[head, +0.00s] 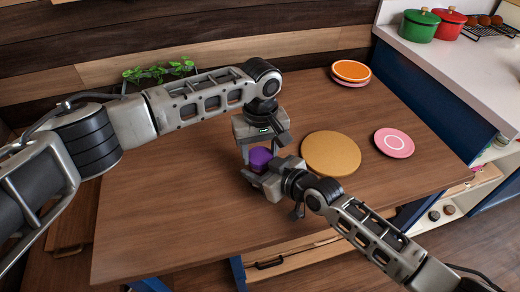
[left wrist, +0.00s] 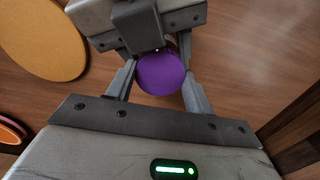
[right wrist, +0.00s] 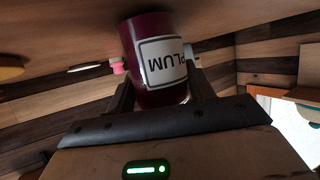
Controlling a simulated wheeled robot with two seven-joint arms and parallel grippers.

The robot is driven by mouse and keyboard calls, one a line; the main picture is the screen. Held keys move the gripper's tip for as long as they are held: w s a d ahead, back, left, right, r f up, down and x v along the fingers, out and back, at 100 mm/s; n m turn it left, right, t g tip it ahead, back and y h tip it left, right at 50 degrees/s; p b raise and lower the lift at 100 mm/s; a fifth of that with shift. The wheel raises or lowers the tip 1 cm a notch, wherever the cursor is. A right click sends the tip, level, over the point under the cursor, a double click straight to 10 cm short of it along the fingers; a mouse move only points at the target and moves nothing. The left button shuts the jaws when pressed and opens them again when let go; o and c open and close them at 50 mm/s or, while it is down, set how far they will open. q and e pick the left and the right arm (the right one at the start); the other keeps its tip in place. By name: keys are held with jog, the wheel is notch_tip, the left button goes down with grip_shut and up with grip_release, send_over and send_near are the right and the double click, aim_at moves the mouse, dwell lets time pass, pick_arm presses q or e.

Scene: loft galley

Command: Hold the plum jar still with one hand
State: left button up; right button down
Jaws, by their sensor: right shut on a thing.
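The plum jar has a purple lid (head: 260,156) and stands on the wooden table, mostly hidden by my grippers in the head view. The right wrist view shows its dark red body (right wrist: 148,40) and a white label reading PLUM, upside down in that picture. My right gripper (head: 262,172) is shut on the jar's body from the side, one finger on each side. My left gripper (head: 259,148) points down from above, its open fingers on either side of the round lid (left wrist: 161,74), apparently with small gaps.
A round tan board (head: 331,153) lies just right of the jar, with a pink plate (head: 394,143) beyond it. Orange and pink plates (head: 351,71) are stacked at the back. A plant (head: 158,72) stands at the back left. The table's front left is clear.

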pick_arm(q)
jog(key=m, duration=0.3)
jog(key=o, duration=1.1)
jog(key=shift+c, duration=0.2)
jog(key=shift+r, duration=2.3)
jog(key=shift+c, duration=0.4)
